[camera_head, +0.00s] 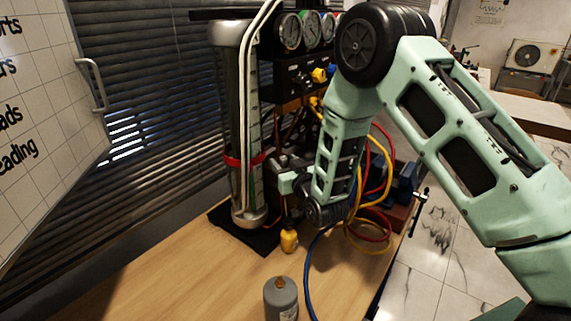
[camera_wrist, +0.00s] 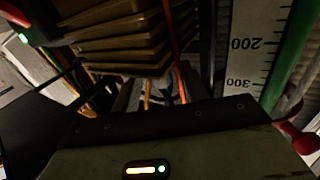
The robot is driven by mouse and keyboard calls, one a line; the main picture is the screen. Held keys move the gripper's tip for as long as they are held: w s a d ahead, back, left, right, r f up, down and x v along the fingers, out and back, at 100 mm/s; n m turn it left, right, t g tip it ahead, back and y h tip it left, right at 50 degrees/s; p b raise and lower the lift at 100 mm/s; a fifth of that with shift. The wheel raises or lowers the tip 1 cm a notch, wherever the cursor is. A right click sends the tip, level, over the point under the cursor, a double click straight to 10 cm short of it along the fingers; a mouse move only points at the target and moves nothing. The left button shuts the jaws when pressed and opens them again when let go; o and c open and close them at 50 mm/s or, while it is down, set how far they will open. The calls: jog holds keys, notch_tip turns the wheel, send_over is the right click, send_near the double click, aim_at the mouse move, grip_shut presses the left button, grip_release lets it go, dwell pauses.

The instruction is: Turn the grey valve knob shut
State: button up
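The gauge rig's clear upright cylinder (camera_head: 240,125) has a red band (camera_head: 243,160) and stands on a dark base. My gripper (camera_head: 287,172) is low beside the cylinder's right side, partly hidden by my own wrist and dark rig parts. Its green body with a light bar fills the bottom of the wrist view (camera_wrist: 160,145). I cannot make out the fingertips or what lies between them. I cannot pick out the grey valve knob in either view; my arm covers much of the rig's lower part.
Round gauges (camera_head: 290,31) and a yellow knob (camera_head: 319,75) are above. Red, yellow and blue hoses (camera_head: 309,262) loop near the arm. A grey canister (camera_head: 281,298) stands on the wooden table (camera_head: 180,270). The wrist view shows an upside-down scale (camera_wrist: 248,45) and stacked brown plates (camera_wrist: 125,35).

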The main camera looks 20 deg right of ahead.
jog(key=s+d+p, duration=0.2)
jog(key=s+p, duration=0.2)
jog(key=s, duration=1.3)
jog(key=shift+d, duration=0.25)
jog(key=shift+s, duration=0.1)
